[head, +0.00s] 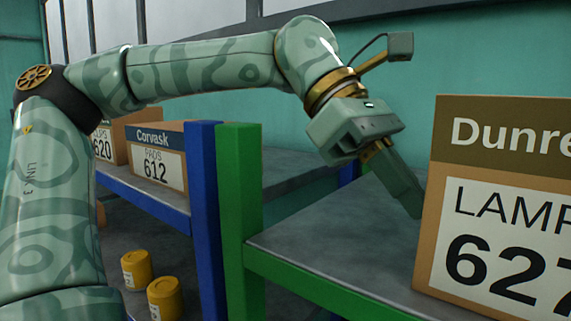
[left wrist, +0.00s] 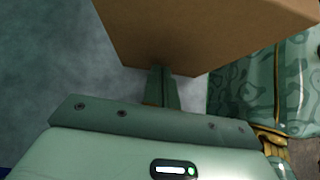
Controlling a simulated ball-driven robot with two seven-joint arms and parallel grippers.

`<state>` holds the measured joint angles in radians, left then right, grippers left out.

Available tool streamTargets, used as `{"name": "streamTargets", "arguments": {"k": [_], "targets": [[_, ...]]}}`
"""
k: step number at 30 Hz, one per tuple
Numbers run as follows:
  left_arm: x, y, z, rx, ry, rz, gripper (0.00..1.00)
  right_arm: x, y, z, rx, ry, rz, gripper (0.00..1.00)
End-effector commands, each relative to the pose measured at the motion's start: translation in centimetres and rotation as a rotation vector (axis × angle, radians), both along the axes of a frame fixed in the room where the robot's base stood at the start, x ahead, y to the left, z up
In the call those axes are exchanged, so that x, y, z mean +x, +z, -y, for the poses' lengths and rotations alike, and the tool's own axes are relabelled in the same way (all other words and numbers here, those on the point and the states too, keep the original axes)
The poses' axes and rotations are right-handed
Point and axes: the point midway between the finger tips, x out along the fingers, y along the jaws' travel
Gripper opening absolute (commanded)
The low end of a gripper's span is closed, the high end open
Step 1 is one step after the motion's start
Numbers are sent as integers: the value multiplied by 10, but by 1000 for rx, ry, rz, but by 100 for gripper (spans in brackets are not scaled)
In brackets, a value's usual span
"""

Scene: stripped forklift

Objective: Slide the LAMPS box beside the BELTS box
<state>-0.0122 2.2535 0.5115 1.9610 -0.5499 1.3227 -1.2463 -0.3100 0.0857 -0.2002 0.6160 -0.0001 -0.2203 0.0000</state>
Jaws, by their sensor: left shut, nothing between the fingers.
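The LAMPS box (head: 497,205), brown with a dark top band and the number 627, stands upright on the green-framed shelf at the right. It is cut off by the picture edge. Its brown cardboard also fills the top of the left wrist view (left wrist: 200,35). My left gripper (head: 414,205) is shut and empty, its fingers pointing down at the box's left side. In the left wrist view the fingertips (left wrist: 160,72) meet the box's edge; contact is not certain. No label clearly reading BELTS shows. My right gripper is not in view.
The green shelf (head: 300,240) is bare left of the LAMPS box. Green and blue posts (head: 240,190) separate it from a blue shelf bearing a PADS 612 box (head: 158,165) and a 620 box (head: 103,148), its label partly hidden. Yellow canisters (head: 165,298) stand below.

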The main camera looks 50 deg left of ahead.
Motion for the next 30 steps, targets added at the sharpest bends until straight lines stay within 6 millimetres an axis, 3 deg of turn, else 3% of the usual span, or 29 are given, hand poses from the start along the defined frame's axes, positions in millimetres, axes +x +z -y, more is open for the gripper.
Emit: {"name": "streamTargets", "arguments": {"k": [8, 21, 30], "targets": [[-2, 14, -14, -2, 1, 3, 0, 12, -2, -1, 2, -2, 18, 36], [-15, 95, -92, -2, 3, 2, 0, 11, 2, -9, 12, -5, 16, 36], [-20, 115, -113, 0, 1, -1, 0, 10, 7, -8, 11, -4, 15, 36]]}}
